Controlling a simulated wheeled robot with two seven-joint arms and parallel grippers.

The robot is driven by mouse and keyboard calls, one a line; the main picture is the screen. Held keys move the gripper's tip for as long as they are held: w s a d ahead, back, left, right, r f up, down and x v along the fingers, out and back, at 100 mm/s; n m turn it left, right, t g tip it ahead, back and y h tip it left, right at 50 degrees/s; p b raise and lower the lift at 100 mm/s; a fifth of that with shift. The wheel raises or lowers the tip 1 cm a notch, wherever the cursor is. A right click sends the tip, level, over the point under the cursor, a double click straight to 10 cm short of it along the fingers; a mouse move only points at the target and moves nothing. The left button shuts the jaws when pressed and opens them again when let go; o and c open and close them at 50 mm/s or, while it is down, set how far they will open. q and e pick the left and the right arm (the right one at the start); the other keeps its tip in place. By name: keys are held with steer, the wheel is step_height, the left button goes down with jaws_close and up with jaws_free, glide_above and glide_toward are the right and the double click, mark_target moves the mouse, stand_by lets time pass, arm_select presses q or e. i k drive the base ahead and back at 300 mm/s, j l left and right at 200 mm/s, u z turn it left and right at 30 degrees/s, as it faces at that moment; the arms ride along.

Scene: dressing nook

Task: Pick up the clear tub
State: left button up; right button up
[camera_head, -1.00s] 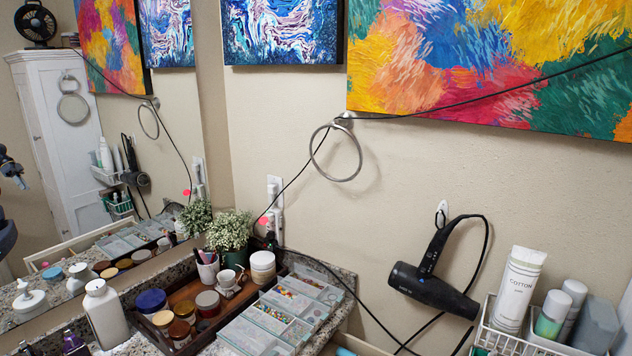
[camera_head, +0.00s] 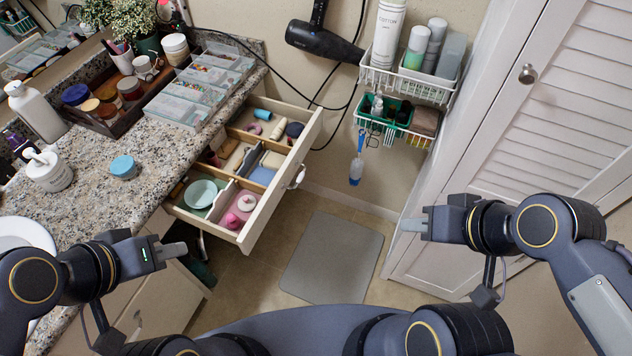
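Clear plastic boxes with compartments (camera_head: 172,110) stand in a row on the granite counter, beside the wooden tray. Small coloured items show in some of them. No separate clear tub stands out, and I cannot tell whether one of these boxes is it. My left gripper (camera_head: 173,250) is over the front of the counter cabinet, below the open drawer in the picture, well apart from the boxes. My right gripper (camera_head: 412,225) is in front of the white louvred door, away from the counter. Both are seen side-on, with nothing visible held.
An open drawer (camera_head: 307,140) with divided compartments juts out from the counter. A wooden tray (camera_head: 128,122) holds jars. A wire rack (camera_head: 407,86) and hair dryer (camera_head: 322,42) hang on the wall. A grey mat (camera_head: 332,258) lies on the floor.

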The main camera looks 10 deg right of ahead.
mark_target(132, 172)
steer(key=u, duration=1.25)
